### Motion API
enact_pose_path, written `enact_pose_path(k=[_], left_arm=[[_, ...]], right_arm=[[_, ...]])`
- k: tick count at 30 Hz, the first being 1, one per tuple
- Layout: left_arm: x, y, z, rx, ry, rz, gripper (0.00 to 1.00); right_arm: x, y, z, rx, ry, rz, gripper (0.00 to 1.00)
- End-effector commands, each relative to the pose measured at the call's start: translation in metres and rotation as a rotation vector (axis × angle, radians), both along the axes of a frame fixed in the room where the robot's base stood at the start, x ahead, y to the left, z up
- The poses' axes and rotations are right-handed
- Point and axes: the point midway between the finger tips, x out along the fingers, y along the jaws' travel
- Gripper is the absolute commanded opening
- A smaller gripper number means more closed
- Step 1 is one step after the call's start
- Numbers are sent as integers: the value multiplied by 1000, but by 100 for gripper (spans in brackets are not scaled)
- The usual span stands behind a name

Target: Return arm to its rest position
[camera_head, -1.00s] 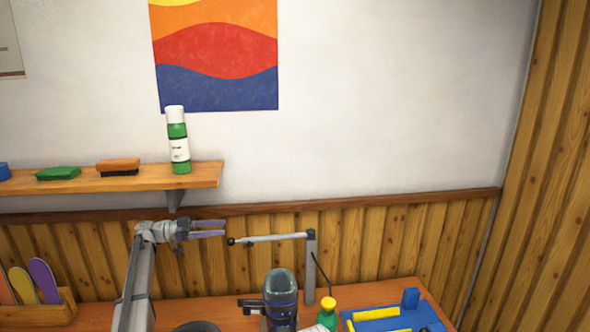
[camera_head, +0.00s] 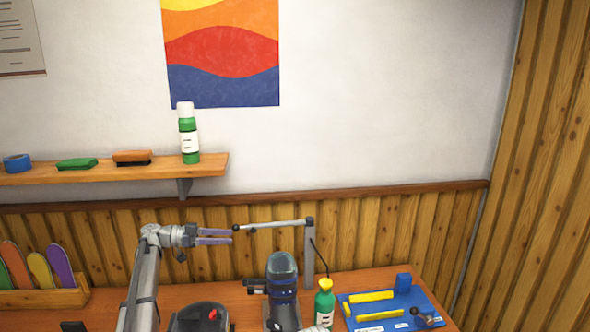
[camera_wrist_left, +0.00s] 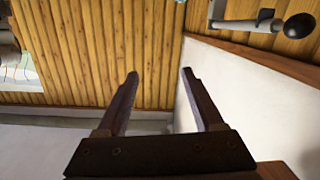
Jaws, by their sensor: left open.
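My left gripper (camera_head: 231,236) is open and empty, its purple-grey fingers pointing right above the bench. In the wrist view the two dark fingers (camera_wrist_left: 159,74) are apart with nothing between them. Close to the fingertips in the head view is the black ball knob (camera_head: 235,228) of a thin grey arm (camera_head: 272,225), nearly level, on an upright post (camera_head: 309,262). In the wrist view the knob (camera_wrist_left: 299,26) lies at the upper right, clear of the fingers. My right gripper does not show.
Below on the bench (camera_head: 230,299) stand a dark rounded machine (camera_head: 283,290), a green bottle (camera_head: 325,301) and a blue tray (camera_head: 388,296) with yellow pieces. A shelf (camera_head: 110,175) holds a green-white bottle (camera_head: 188,140) at the back left. Wooden wall at right.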

Motion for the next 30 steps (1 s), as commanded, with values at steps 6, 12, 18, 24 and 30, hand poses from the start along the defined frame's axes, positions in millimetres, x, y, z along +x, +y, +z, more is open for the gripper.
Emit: enact_pose_path(k=[6, 12, 18, 24, 30], left_arm=[[-30, -31, -26, 98, 152, 10, 69], [-77, -69, -67, 259, 380, 54, 69], [-169, -104, -129, 546, 712, 220, 69], [-263, -100, -179, 840, 967, 548, 69], [-324, -77, -196, 1000, 1046, 858, 69]], right_arm=[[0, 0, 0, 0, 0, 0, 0], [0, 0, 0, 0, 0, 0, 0], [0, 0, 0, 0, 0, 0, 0], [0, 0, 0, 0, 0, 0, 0], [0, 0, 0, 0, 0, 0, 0]])
